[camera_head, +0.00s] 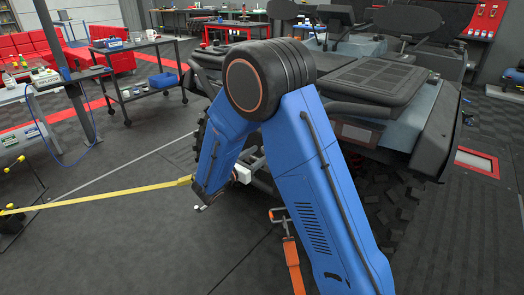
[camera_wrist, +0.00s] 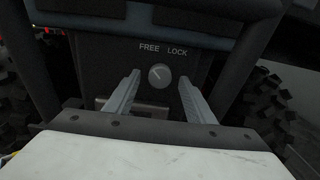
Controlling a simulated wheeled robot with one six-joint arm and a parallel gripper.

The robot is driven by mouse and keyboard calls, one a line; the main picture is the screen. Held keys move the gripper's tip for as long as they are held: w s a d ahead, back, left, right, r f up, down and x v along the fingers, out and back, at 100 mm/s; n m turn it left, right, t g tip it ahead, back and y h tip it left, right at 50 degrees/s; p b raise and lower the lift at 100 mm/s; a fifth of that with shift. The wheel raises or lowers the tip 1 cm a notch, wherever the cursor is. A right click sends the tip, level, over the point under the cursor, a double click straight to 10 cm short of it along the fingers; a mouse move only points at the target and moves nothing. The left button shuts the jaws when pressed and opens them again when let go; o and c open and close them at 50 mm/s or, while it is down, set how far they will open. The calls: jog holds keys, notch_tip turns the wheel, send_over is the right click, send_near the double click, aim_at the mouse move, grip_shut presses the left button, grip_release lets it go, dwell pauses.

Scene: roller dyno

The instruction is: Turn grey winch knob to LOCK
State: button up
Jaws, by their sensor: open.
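The grey winch knob (camera_wrist: 159,76) is a small round dial on a dark panel (camera_wrist: 190,68) in the wrist view. The words FREE and LOCK are printed above it, FREE to the left and LOCK to the right. A mark on the dial seems to slant toward the upper left, on the FREE side. My gripper (camera_wrist: 158,84) is open, with one finger on each side of the knob and a clear gap to both. I cannot tell how far the fingertips are from the panel. In the head view my blue arm hides the knob.
A dark vehicle (camera_head: 385,85) fills the right of the head view. A yellow strap (camera_head: 95,200) runs left from near my gripper. A cart (camera_head: 145,75) is behind at left. Dark floor at lower left is mostly clear.

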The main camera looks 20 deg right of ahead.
jog(key=shift+x, duration=1.05)
jog(key=c, duration=1.1)
